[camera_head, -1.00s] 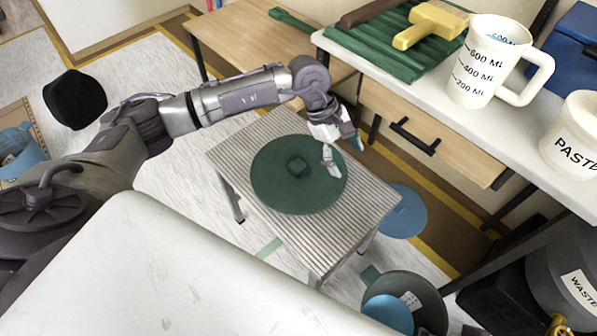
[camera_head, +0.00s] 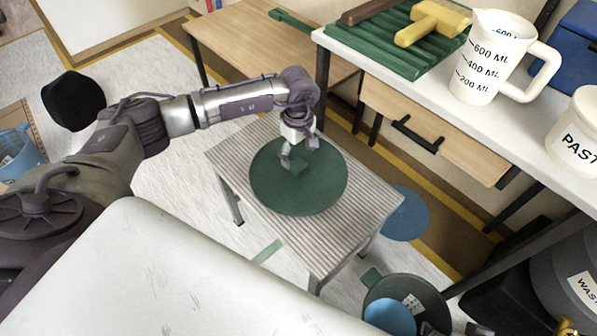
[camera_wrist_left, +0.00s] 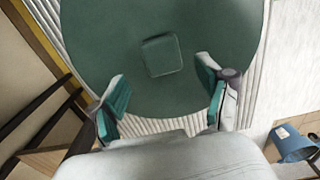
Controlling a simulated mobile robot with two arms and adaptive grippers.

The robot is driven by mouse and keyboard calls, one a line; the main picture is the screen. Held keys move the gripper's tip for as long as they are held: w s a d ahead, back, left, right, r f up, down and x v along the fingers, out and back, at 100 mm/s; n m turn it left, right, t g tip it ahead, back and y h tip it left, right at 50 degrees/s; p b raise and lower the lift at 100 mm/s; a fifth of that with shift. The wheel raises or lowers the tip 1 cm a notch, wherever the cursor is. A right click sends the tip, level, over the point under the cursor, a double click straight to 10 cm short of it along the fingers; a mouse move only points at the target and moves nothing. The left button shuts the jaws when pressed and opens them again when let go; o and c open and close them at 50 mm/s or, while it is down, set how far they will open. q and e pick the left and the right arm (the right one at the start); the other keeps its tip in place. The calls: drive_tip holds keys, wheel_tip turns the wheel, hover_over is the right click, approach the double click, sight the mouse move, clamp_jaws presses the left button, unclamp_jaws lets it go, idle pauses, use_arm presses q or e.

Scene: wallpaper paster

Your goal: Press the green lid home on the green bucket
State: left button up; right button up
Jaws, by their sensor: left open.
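The green lid (camera_head: 320,185) is a flat round disc lying on a small ribbed table (camera_head: 240,160). Its square knob (camera_head: 299,169) stands at the middle. My left gripper (camera_head: 290,160) is over the lid, close to the knob, and partly hides it. In the left wrist view the gripper (camera_wrist_left: 164,98) is open and empty, with the knob (camera_wrist_left: 162,55) beyond its fingertips, between their lines. A dark grey-green bucket (camera_head: 436,305) stands on the floor at the lower right, with something blue inside; I cannot tell whether it is the green bucket. My right gripper is not in view.
A blue disc (camera_head: 404,214) lies on the floor right of the small table. A workbench (camera_head: 470,120) holds a measuring jug (camera_head: 490,70), a paste tub (camera_head: 577,140) and a brush (camera_head: 430,22). A blue bucket (camera_head: 18,155) is at the far left.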

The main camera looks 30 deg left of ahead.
sight(298, 164)
use_arm(q)
drive_tip(key=f, duration=0.3)
drive_tip(key=shift+s+d+f+b, duration=0.2)
drive_tip(key=shift+s+f+b, duration=0.1)
drive_tip(key=shift+f+b, duration=0.1)
drive_tip(key=shift+f, duration=0.3)
drive_tip(key=c, duration=1.3)
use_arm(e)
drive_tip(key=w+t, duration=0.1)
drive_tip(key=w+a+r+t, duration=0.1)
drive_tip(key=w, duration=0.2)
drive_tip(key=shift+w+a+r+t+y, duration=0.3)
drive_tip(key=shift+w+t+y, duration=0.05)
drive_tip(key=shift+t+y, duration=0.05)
